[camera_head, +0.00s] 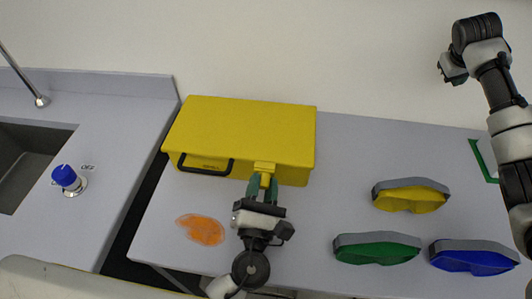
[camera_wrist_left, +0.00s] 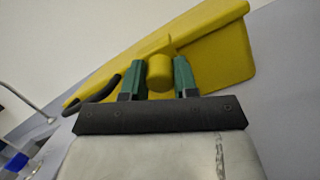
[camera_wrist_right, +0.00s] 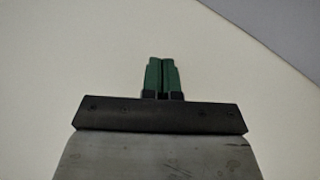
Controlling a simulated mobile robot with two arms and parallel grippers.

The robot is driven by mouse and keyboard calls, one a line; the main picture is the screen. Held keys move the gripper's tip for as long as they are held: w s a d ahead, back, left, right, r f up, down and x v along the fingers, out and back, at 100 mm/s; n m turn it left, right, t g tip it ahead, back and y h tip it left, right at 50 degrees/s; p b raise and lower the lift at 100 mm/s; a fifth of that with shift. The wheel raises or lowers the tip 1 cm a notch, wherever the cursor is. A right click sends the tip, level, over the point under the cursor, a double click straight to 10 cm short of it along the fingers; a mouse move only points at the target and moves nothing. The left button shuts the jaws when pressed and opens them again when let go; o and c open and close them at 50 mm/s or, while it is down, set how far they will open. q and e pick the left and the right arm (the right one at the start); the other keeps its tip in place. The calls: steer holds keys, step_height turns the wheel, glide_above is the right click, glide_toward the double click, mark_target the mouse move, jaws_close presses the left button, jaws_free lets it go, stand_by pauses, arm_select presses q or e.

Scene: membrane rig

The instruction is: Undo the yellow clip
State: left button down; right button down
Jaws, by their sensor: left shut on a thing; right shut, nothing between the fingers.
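A closed yellow case (camera_head: 245,128) lies on the grey table with a black handle (camera_head: 205,166) on its front. The yellow clip (camera_head: 265,167) is on the case's front edge, right of the handle. My left gripper (camera_head: 262,183) is at the clip, its green fingers on either side of it. In the left wrist view the clip (camera_wrist_left: 159,72) sits between the fingers (camera_wrist_left: 159,80), with the case (camera_wrist_left: 220,50) behind. My right gripper (camera_head: 452,72) is raised far to the right, near the wall. In the right wrist view its fingers (camera_wrist_right: 161,76) are together and empty.
Yellow (camera_head: 411,195), green (camera_head: 377,248) and blue (camera_head: 473,257) objects with grey tops lie on the table's right. An orange patch (camera_head: 201,229) is in front of the case. A sink (camera_head: 30,165) and blue knob (camera_head: 66,177) are at left.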

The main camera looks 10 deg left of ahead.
steer(key=a+n+y, duration=0.4)
steer(key=a+n, duration=0.1)
steer(key=a, duration=1.1)
step_height(320, 180, up, 3)
steer(key=n+g, duration=0.8)
steer(key=n, duration=0.2)
glide_above(266, 156)
steer(key=w, duration=0.5)
steer(key=x, duration=0.8)
steer(key=shift+s+d+f, duration=0.15)
steer(key=shift+s+f, duration=0.15)
steer(key=shift+s, duration=0.1)
steer(key=s, duration=0.1)
steer(key=s+f, duration=0.1)
steer(key=shift+s+f, duration=0.25)
steer(key=shift+s, duration=0.1)
steer(key=shift+s+f, duration=0.15)
steer(key=shift+s, duration=0.55)
